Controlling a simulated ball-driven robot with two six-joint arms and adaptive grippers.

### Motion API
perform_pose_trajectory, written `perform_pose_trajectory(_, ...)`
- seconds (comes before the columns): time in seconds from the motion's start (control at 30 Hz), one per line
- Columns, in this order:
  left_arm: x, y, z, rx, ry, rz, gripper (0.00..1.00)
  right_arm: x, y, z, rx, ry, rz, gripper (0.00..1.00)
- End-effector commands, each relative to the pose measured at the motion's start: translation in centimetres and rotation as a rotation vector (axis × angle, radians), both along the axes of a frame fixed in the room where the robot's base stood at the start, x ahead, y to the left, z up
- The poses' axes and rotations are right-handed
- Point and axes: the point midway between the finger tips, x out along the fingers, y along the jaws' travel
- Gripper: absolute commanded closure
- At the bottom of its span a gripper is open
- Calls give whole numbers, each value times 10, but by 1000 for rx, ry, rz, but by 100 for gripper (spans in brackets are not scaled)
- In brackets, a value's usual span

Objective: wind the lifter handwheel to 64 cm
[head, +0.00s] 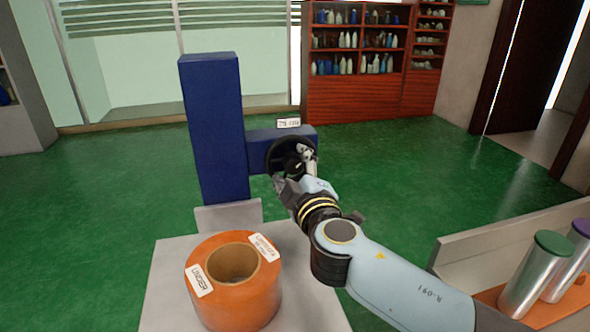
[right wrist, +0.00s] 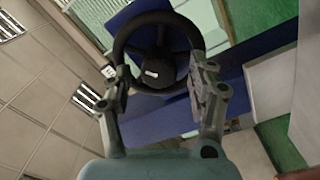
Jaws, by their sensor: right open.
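The black handwheel (head: 272,160) sits on the front of a blue arm that juts right from the blue lifter column (head: 213,125). It also shows in the right wrist view (right wrist: 192,28), with its hub and spokes between my fingers. A small white label (head: 289,123) stands on top of the blue arm; its writing is too small to read surely. My right gripper (head: 296,170) is at the right side of the wheel in the head view. In the right wrist view the gripper (right wrist: 160,88) is open, its fingers spread across the wheel's lower part. I cannot tell whether they touch it. My left gripper is out of view.
An orange ring-shaped roll (head: 210,255) with white labels stands on a grey platform (head: 165,290) in front of the column. Green floor around the lifter is clear.

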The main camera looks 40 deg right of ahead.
Motion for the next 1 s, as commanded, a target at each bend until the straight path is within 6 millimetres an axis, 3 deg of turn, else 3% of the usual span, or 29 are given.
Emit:
perform_pose_trajectory(0.17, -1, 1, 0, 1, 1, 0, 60, -11, 6, -1, 1, 2, 0, 41)
perform_pose_trajectory(0.63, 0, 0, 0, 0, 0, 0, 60, -93, 51, -1, 3, 3, -3, 41)
perform_pose_trajectory(1.0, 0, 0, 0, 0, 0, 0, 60, -105, 58, 0, 1, 0, 1, 41)
